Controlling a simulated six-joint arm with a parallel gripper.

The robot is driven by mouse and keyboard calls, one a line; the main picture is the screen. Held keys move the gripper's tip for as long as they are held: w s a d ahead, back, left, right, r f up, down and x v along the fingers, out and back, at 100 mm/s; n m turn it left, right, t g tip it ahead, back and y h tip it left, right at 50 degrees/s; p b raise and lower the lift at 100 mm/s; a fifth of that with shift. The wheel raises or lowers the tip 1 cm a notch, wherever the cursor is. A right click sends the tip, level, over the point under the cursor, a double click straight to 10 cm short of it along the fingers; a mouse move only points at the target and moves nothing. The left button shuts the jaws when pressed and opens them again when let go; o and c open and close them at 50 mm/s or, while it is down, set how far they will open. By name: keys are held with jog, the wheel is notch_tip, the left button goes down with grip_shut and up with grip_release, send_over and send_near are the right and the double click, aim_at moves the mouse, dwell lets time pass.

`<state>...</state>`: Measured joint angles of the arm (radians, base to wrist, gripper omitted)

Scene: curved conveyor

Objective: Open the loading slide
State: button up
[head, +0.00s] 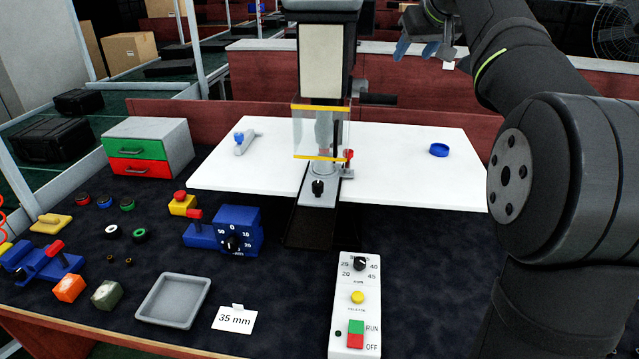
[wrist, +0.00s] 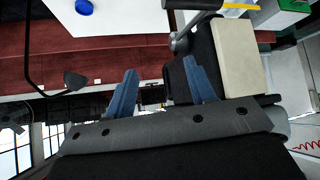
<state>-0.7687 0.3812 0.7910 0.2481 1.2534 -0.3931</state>
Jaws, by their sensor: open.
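The machine (head: 323,62) stands at the centre of the head view, with a beige front panel and a clear guard (head: 305,135) edged in yellow. Below the guard a light grey slide-like plate (head: 313,199) with a black knob (head: 318,187) points toward the front; I take it as the loading slide, but its exact position is unclear. A red-topped part (head: 348,156) stands at its right. My gripper (head: 416,50) is open and empty, up behind and right of the machine, well away from the plate. In the wrist view my gripper (wrist: 160,66) shows both blue fingers apart, with the beige panel (wrist: 240,55) at right.
White boards flank the machine, with a blue ring (head: 439,150) on the right one (head: 405,180) and a grey and blue part (head: 244,141) on the left. A control box (head: 343,290), a blue dial unit (head: 236,230) and a grey tray (head: 152,310) lie in front.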

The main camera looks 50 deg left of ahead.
jog(key=w+a+f+m+t, duration=0.2)
jog(key=w+f+t, duration=0.3)
jog(key=w+f, duration=0.75)
jog(key=n+g+y, duration=0.7)
jog(key=g+y, duration=0.2)
jog(key=y, duration=0.1)
send_near(321, 189)
jog(key=a, duration=1.1)
jog(key=shift+a+f, duration=0.15)
jog(key=shift+a, duration=0.15)
grip_shut()
